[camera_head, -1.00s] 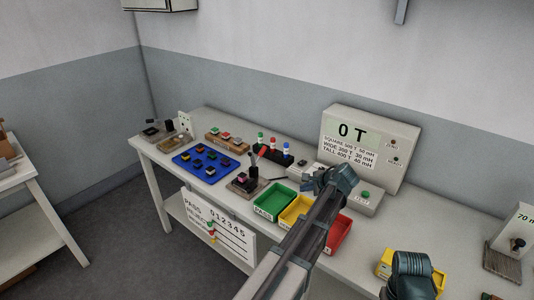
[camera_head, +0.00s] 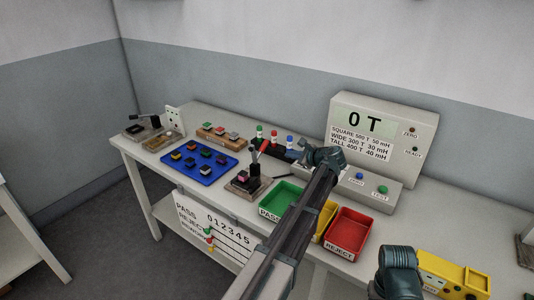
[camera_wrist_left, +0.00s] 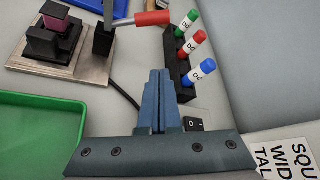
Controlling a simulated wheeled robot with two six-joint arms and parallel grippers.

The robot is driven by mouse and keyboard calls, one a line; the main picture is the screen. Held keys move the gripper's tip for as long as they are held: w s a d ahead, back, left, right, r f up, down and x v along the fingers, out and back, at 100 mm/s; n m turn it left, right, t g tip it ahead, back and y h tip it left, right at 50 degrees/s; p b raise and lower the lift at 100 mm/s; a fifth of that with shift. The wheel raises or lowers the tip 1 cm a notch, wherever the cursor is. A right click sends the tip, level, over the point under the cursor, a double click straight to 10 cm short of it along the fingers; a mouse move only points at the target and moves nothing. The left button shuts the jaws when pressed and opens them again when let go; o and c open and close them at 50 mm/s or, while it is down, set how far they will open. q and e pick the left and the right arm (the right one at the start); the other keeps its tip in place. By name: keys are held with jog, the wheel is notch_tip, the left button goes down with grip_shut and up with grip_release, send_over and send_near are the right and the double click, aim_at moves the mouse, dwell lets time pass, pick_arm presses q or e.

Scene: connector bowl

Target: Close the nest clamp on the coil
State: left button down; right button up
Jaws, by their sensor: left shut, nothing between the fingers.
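The test nest (camera_head: 248,182) is a small wooden plate with black blocks, left of my left gripper; its plate also shows at the upper left of the left wrist view (camera_wrist_left: 88,66). The clamp's red handle (camera_head: 264,146) is raised and tilted beside the coil; in the left wrist view the handle (camera_wrist_left: 152,18) lies beyond my fingertips. My left gripper (camera_head: 304,154) is shut and empty, apart from the handle; its fingers (camera_wrist_left: 158,74) show together. My right gripper is out of view.
A rack with green, red and blue markers (camera_wrist_left: 178,70) stands close by the left fingers. Green (camera_head: 284,196) and red (camera_head: 349,233) bins lie in front. A blue tray of parts (camera_head: 203,172) is further left. The meter (camera_head: 384,130) stands behind.

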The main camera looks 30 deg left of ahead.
aim_at(261, 148)
pick_arm(q)
jog(key=shift+w+a+f, duration=0.1)
jog(key=shift+a+f, duration=0.1)
jog(key=b+x, duration=0.4)
jog(key=x, duration=0.6)
jog(key=shift+d+f+b, duration=0.1)
jog(key=shift+f+b, duration=0.05)
jog(key=shift+b, duration=0.15)
jog(key=s+r+p, duration=0.1)
jog(key=s+a+r+p, duration=0.1)
jog(key=r+p, duration=0.1)
jog(key=shift+s+r+p, duration=0.1)
jog(key=shift+r+p, duration=0.2)
